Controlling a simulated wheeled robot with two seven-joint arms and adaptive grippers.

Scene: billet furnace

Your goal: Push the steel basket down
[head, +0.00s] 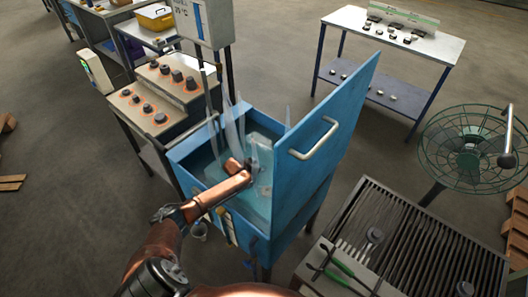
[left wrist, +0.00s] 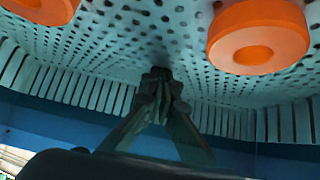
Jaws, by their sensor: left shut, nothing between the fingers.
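The steel basket (left wrist: 130,40) is pale, with a perforated floor and slotted sides, and fills much of the left wrist view. Orange-glowing rings (left wrist: 257,38) lie on its floor. In the head view, the basket sits inside the blue open tank (head: 192,172), mostly hidden by my arm and pale vapour. My left gripper (left wrist: 160,80) is shut and empty, its fingertips over the perforated floor; I cannot tell whether they touch it. In the head view, my left arm reaches into the tank and the gripper (head: 252,165) is partly obscured. My right gripper is not in view.
The tank's raised blue lid (head: 335,125) with a white handle stands right of my arm. A stepped bench (head: 150,105) with dark round pieces is left. A grated table (head: 410,240) with green-handled tongs is front right. A fan (head: 465,145) stands beyond it.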

